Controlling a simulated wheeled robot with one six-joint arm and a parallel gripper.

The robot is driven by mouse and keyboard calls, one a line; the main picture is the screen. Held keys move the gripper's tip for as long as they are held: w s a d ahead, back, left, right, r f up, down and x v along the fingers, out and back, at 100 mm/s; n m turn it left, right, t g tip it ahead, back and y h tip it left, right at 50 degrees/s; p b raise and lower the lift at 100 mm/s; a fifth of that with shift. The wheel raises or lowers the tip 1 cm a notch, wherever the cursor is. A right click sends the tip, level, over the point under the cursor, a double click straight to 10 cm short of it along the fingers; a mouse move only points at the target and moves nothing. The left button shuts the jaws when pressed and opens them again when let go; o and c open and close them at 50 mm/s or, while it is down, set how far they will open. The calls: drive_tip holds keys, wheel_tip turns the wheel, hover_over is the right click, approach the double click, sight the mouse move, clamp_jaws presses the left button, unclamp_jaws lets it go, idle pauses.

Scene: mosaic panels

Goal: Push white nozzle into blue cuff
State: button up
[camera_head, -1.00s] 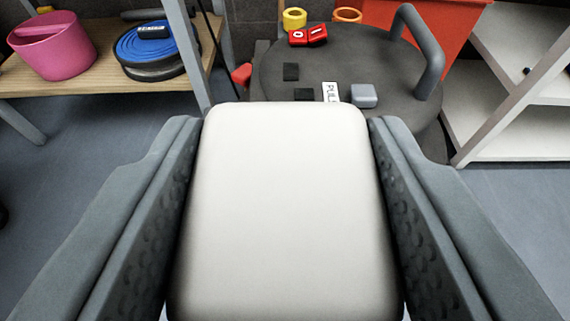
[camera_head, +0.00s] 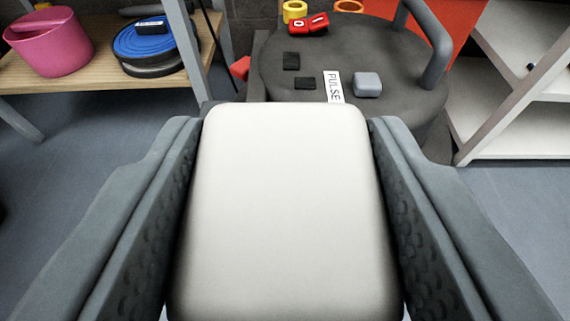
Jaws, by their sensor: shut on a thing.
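My gripper (camera_head: 285,122) is shut on a large white rounded block, the white nozzle (camera_head: 285,215). Its dark grey jaws press on the left and right sides. The nozzle fills the middle of the view and hides what lies below it. I cannot make out a blue cuff for certain. A round blue coiled thing (camera_head: 140,47) lies on a wooden shelf at the upper left, well apart from the nozzle.
A dark round machine top (camera_head: 345,60) stands ahead, with a PULSE label (camera_head: 333,87), a grey button (camera_head: 367,84), red blocks (camera_head: 309,24) and a raised grey handle (camera_head: 432,60). A pink bucket (camera_head: 48,45) is at left, white shelves (camera_head: 520,120) at right. Blue floor is clear.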

drive_tip(key=shift+f, duration=1.2)
drive_tip(key=o, duration=1.1)
drive_tip(key=v, duration=1.7)
drive_tip(key=s+r+t, duration=0.1)
drive_tip(key=s+r, duration=0.6)
drive_tip(key=r, duration=0.5)
drive_tip(key=s+r, duration=0.6)
drive_tip(key=r, duration=0.6)
drive_tip(key=shift+t, duration=0.9)
drive_tip(key=s+r, duration=0.4)
drive_tip(key=s, duration=0.3)
drive_tip(key=s+r, duration=0.5)
drive_tip(key=s, duration=0.2)
drive_tip(key=s+r, duration=0.5)
drive_tip(key=s, duration=0.2)
drive_tip(key=shift+s, duration=0.25)
